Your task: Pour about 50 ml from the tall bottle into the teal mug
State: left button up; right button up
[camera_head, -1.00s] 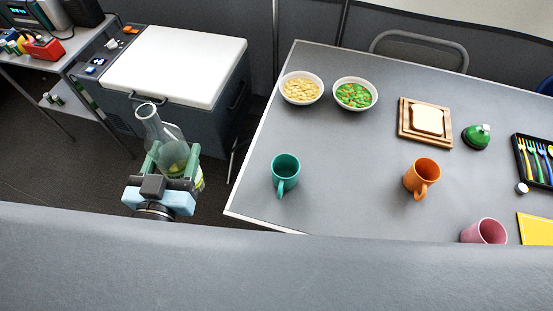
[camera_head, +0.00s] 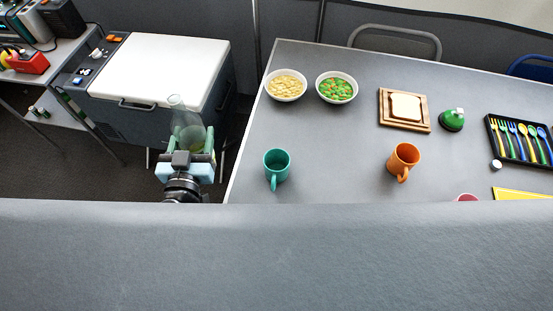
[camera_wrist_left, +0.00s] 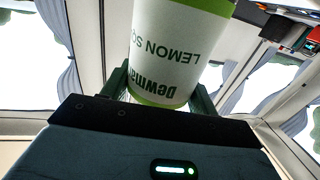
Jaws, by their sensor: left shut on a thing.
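My left gripper (camera_head: 188,150) is shut on the tall bottle (camera_head: 183,118), left of the table's left edge in the head view. The bottle is clear glass with some yellowish-green liquid low down, and stands nearly upright with its neck up. In the left wrist view the bottle (camera_wrist_left: 175,50) fills the space between the fingers, its white and green label reading lemon squash in part. The teal mug (camera_head: 277,164) stands upright on the table near its left edge, right of the gripper and apart from it. My right gripper is not in view.
A white-lidded cooler (camera_head: 155,75) stands behind the bottle.

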pick_arm(q)
jog(key=w+d+f+m+h+p, duration=0.2)
jog(key=w+d+f, duration=0.3)
jog(key=d, duration=0.4)
jog(key=shift+w+d+f+h+p, duration=0.35)
jog(key=shift+d+f+h+p, duration=0.15)
jog(key=shift+h, duration=0.2)
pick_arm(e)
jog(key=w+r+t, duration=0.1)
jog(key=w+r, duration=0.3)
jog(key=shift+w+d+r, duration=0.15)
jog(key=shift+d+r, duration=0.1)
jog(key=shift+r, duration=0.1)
pick_arm(q)
jog(key=shift+a+m, duration=0.25)
jog(key=shift+m, duration=0.15)
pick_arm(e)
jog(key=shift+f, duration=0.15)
